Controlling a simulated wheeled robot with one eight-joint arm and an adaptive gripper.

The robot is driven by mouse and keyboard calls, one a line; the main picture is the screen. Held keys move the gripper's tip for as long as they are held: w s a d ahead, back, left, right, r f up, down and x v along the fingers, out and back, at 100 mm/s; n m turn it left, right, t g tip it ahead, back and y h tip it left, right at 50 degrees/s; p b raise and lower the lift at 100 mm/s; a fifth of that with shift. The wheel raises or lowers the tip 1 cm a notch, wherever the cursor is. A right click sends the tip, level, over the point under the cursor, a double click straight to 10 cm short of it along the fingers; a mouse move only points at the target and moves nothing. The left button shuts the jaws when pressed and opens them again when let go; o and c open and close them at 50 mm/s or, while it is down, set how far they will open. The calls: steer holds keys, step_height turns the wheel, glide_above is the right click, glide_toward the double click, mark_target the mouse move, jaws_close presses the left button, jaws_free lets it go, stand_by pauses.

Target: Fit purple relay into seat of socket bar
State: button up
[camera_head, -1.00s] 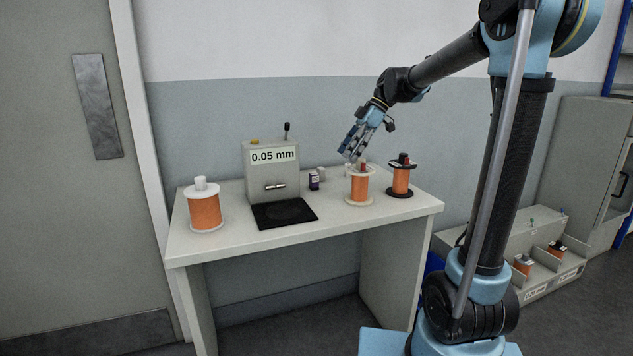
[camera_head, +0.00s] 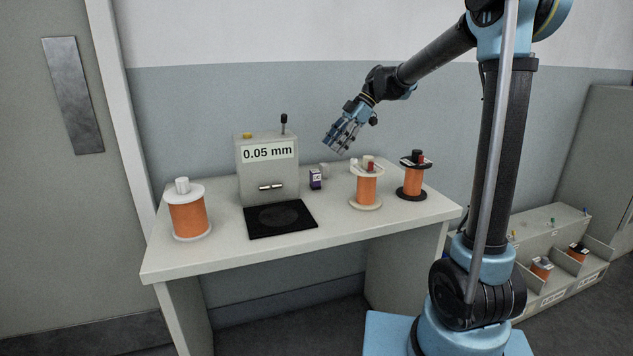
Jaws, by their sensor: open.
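A small dark purple block with a pale label, which looks like the purple relay (camera_head: 315,179), stands on the table just right of the grey machine. My gripper (camera_head: 335,149) is open and empty. It hangs in the air above the table, up and slightly right of the purple block in the picture, with its fingers pointing down. I cannot make out a socket bar or its seat in this view.
The grey machine marked 0.05 mm (camera_head: 268,178) stands behind a black pad (camera_head: 262,229). Copper-coloured spools stand at the left (camera_head: 187,215), right of centre (camera_head: 367,190) and far right (camera_head: 412,182). The table front (camera_head: 300,250) is clear. Low bins (camera_head: 565,262) stand at the right.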

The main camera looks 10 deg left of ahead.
mark_target(316, 171)
steer(key=x, duration=1.2)
steer(key=shift+s+d+f, duration=0.1)
steer(key=shift+d+f, duration=0.05)
steer(key=c, duration=1.2)
steer(key=shift+c, duration=0.2)
